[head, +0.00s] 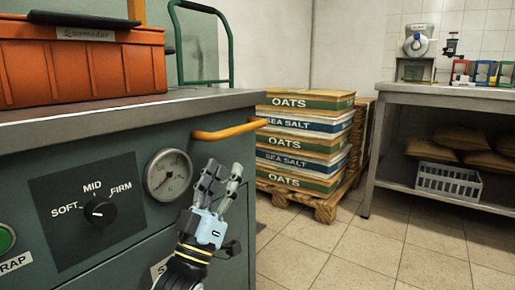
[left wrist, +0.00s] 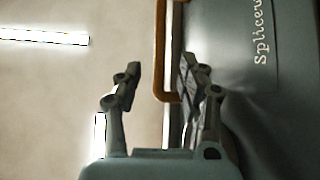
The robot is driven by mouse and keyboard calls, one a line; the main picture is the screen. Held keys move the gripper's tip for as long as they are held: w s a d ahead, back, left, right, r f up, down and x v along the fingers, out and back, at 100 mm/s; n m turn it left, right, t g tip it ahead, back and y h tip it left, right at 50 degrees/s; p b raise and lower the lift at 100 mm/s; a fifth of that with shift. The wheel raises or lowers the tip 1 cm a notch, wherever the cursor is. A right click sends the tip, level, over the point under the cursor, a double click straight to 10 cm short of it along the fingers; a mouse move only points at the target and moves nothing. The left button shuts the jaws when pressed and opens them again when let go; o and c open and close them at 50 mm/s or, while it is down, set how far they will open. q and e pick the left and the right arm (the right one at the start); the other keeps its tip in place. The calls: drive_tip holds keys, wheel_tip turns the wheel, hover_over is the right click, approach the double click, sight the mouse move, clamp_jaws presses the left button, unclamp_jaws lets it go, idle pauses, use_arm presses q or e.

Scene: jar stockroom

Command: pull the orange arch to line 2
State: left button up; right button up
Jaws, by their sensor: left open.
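The orange arch (head: 229,131) is a bar at the upper edge of the grey-green machine's front, right of the gauge. My left gripper (head: 223,172) is open and empty just below it, fingers pointing up. In the left wrist view the arch (left wrist: 160,55) runs between the directions of the two fingertips (left wrist: 160,66), nearer the right finger, which hides part of its lower end. I cannot tell how far the arch is from the fingers. No line marked 2 can be made out. My right gripper is not in view.
The machine front carries a pressure gauge (head: 168,175) and a SOFT-MID-FIRM knob (head: 100,210). An orange-red crate (head: 80,70) stands on its top. Stacked sacks (head: 300,142) sit on a pallet (head: 318,205) behind. A steel table (head: 440,97) is at right. The tiled floor between is clear.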

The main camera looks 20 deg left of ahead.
sight(242, 130)
use_arm(q)
drive_tip(key=b+x, duration=0.1)
drive_tip(key=x, duration=0.8)
drive_tip(key=shift+w+r+b, duration=0.1)
drive_tip(key=shift+w+b, duration=0.15)
drive_tip(key=shift+b, duration=0.1)
drive_tip(key=shift+w+r, duration=0.35)
drive_tip(key=shift+r, duration=0.15)
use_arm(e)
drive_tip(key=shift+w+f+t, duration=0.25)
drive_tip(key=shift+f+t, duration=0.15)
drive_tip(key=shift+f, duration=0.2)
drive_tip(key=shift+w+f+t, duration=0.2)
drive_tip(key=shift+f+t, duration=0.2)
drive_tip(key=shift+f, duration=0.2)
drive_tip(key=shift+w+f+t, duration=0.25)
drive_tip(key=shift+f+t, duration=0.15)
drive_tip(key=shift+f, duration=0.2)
use_arm(q)
clamp_jaws()
